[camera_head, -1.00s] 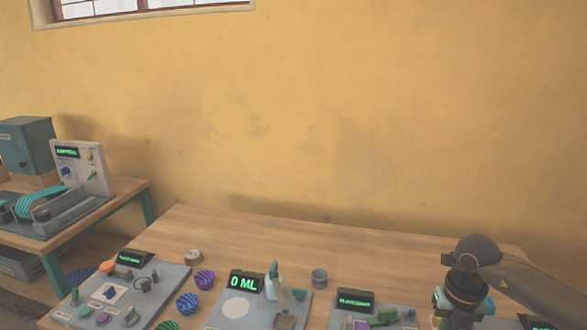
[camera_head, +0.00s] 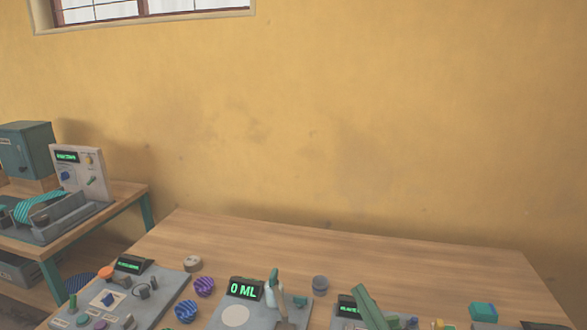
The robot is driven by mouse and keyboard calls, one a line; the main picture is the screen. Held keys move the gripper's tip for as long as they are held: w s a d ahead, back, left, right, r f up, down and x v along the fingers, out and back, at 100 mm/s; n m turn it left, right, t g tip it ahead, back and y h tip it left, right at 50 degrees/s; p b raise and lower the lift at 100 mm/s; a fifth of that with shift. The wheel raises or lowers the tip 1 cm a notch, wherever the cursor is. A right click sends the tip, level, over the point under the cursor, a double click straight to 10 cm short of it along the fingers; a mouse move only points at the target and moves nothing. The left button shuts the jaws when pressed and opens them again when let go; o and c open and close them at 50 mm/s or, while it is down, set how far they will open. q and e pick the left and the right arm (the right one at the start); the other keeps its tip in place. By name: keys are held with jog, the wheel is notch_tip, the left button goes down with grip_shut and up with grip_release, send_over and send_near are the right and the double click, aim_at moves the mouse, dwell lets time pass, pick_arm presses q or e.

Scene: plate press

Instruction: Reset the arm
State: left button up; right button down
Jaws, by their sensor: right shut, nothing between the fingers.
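Neither of my grippers shows in the view now, and no part of my arms can be made out. The plate press unit with a small green-lit display (camera_head: 347,306) is at the bottom edge, mostly cut off by the frame. A long green bar (camera_head: 370,307) stands up at a slant in front of it, beside the display. The lower end of the bar is out of view.
The wooden table (camera_head: 400,259) is clear along its back. A "0 ML" station (camera_head: 243,289), a knob panel (camera_head: 130,290), striped balls (camera_head: 204,286), a grey cup (camera_head: 320,283) and a teal block (camera_head: 483,312) stand near the front. A second bench (camera_head: 120,190) is at left.

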jog(key=s+d+f+m+g+h, duration=0.2)
jog(key=f, duration=0.2)
jog(key=s+d+f+m+g+h, duration=0.1)
jog(key=s+d+f+m+g, duration=0.1)
jog(key=f, duration=0.3)
jog(key=s+d+f+m+g+h, duration=0.2)
jog(key=s+d+f, duration=0.1)
jog(key=d+f, duration=0.1)
jog(key=shift+s+f+m+g+h, duration=0.25)
jog(key=shift+f+m+g+h, duration=0.05)
jog(key=shift+f+m+g, duration=0.1)
jog(key=s+d+f+m+g+y, duration=0.1)
jog(key=s+f+g, duration=0.35)
jog(key=s, duration=0.45)
jog(key=s+f+m+g, duration=0.1)
jog(key=s+f+g, duration=0.35)
jog(key=s, duration=0.45)
jog(key=w+a+f+t+y, duration=0.1)
jog(key=w+a+f+t, duration=0.1)
jog(key=f, duration=0.3)
jog(key=w+a+f+t+y, duration=0.1)
jog(key=w+a+f+t, duration=0.1)
jog(key=f+t, duration=0.2)
jog(key=shift+w+f, duration=0.4)
jog(key=shift+f, duration=0.85)
jog(key=shift+a, duration=0.15)
